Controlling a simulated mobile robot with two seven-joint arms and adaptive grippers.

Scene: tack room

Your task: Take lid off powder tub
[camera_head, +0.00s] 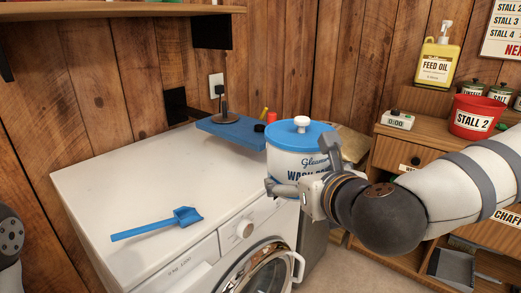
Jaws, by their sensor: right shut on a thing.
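My right gripper (286,184) comes in from the right and is shut on the tub's lower front, below the lid. The gripper and wrist hide part of the tub and its label. A part of my left arm shows at the left edge, but its gripper is out of view.
A blue scoop (160,225) lies on the washing machine top (110,190) near the front. A blue tray (240,134) with small items is behind the tub. The machine top's left half is mostly clear.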

